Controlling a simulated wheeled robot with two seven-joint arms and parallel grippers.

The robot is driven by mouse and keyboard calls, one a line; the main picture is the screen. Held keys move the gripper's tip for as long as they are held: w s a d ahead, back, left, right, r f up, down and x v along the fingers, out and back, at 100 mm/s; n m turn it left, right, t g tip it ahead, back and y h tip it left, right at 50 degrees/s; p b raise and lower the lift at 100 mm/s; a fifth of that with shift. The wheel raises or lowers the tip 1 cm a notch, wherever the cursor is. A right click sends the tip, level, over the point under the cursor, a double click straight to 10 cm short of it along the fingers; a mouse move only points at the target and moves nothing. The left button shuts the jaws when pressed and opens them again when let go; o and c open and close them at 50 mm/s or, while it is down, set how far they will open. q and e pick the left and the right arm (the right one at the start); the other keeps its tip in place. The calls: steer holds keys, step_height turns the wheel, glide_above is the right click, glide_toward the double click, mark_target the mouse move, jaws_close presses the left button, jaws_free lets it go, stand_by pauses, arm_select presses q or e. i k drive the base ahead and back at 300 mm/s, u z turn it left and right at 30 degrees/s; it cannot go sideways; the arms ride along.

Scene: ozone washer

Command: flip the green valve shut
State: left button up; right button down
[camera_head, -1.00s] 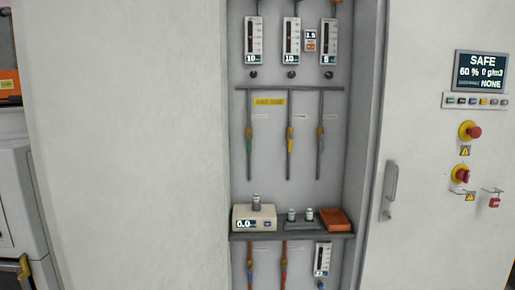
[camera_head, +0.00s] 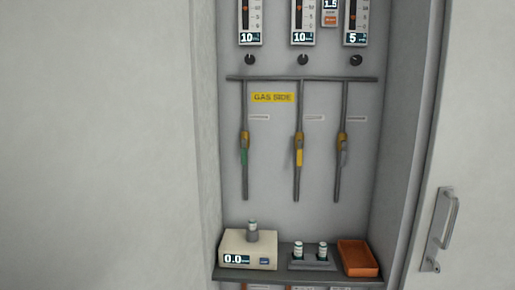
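The green valve (camera_head: 244,156) is on the leftmost of three vertical pipes inside the recessed cabinet, under the yellow "GAS SIDE" label. Its green handle hangs straight down, in line with the pipe, below a yellowish valve body. Beside it are a valve with a yellow handle (camera_head: 299,157) on the middle pipe and one with a grey handle (camera_head: 343,157) on the right pipe. Neither of my grippers shows in the head view.
Below the valves a shelf (camera_head: 290,276) holds a white scale (camera_head: 248,250) with a vial, a rack (camera_head: 311,262) with two vials and an orange tray (camera_head: 358,258). Flow meters (camera_head: 303,22) are above. A cabinet door handle (camera_head: 439,230) is at the right.

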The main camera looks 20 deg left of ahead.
mark_target(244, 150)
steer(key=i, duration=0.8)
steer(key=u, duration=2.3)
